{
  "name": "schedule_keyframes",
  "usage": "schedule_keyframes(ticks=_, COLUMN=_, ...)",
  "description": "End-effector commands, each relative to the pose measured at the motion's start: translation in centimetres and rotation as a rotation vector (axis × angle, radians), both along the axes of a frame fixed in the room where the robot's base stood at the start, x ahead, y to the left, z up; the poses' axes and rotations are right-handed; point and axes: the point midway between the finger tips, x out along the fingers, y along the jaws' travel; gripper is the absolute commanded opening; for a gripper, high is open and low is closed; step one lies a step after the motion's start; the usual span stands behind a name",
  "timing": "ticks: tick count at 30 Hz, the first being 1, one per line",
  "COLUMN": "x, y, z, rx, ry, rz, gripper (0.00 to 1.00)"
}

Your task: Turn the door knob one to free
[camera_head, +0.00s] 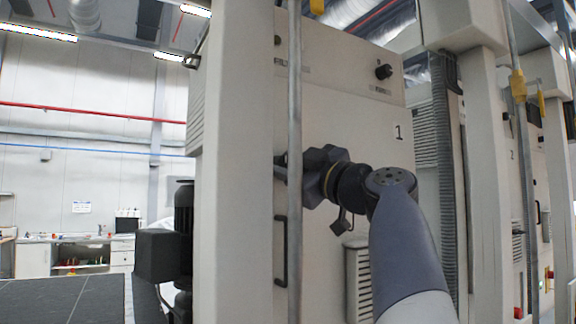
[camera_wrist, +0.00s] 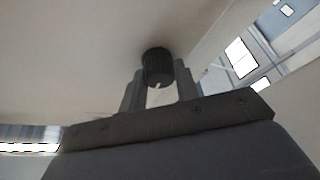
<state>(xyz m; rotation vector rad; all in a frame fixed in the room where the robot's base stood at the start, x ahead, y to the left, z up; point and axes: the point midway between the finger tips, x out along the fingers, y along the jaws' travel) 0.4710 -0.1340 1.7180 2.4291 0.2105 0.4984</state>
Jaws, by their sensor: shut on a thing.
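The door knob is a dark round knob (camera_wrist: 157,66) with a small white mark on its rim, in the wrist view. It stands out from a pale panel. My gripper (camera_wrist: 160,75) has one finger on each side of the knob and is shut on it. In the head view my gripper (camera_head: 281,167) reaches the left part of the cabinet door (camera_head: 345,120) marked "1". The fingertips are partly behind a vertical grey pipe there. The knob itself cannot be made out in the head view.
The grey pipe (camera_head: 295,90) runs vertically close in front of the door. A black handle (camera_head: 281,250) is below my gripper. A dark motor-like unit (camera_head: 165,255) stands left of the cabinet.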

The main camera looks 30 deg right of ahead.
Motion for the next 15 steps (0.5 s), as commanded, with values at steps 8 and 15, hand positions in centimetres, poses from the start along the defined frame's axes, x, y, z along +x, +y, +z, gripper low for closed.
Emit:
schedule_keyframes(ticks=8, x=-0.02, y=0.05, z=-0.2, rx=0.057, ry=0.002, rz=0.0, gripper=0.07)
schedule_keyframes(ticks=15, x=-0.04, y=0.17, z=-0.33, rx=0.216, ry=0.006, rz=0.002, gripper=0.07)
